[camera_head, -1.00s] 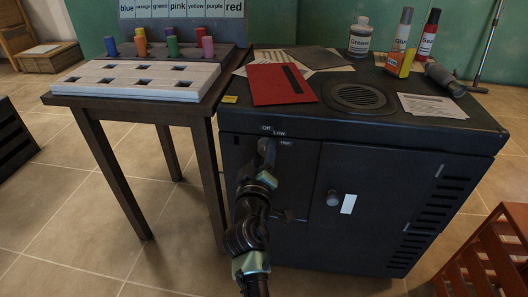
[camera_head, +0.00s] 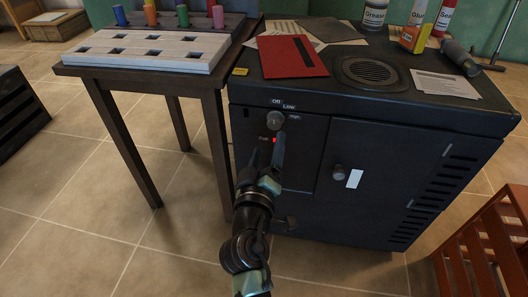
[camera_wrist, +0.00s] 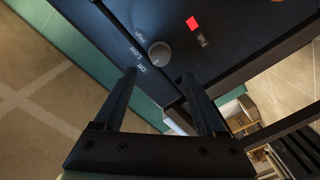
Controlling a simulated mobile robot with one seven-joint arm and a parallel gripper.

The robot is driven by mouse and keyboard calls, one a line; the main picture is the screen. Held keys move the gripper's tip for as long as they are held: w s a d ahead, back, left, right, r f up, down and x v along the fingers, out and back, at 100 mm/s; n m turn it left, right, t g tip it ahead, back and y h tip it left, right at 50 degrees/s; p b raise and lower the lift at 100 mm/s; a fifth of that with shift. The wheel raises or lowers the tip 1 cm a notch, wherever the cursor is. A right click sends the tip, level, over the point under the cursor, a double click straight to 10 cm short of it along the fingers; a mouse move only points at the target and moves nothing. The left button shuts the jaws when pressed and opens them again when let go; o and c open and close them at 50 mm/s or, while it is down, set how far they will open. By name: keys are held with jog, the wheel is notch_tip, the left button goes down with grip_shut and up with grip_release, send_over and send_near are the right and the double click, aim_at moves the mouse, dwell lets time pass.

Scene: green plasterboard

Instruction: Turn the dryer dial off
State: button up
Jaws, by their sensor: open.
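The dryer (camera_head: 400,135) is a dark cabinet with a round grey dial (camera_head: 276,119) at the upper left of its front. Labels "Off", "Low" and "High" stand around the dial. In the wrist view the dial (camera_wrist: 159,54) sits ahead of the fingertips, with a small red light (camera_wrist: 192,23) marked "Full" beside it. The same red light (camera_head: 275,140) shows below the dial in the head view. My gripper (camera_head: 265,152) is open and empty, just below the dial and apart from it. In the wrist view my gripper (camera_wrist: 160,85) has its two fingers spread.
A round knob (camera_head: 338,171) and a white label are on the dryer door. A red folder (camera_head: 291,56), papers and bottles lie or stand on top. A wooden table (camera_head: 90,70) with a white block is at left. A reddish slatted wooden piece (camera_head: 490,240) stands at right.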

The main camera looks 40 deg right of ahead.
jog(key=v, duration=0.5)
jog(key=shift+w, duration=0.1)
jog(key=shift+r, duration=0.1)
dwell(0.3)
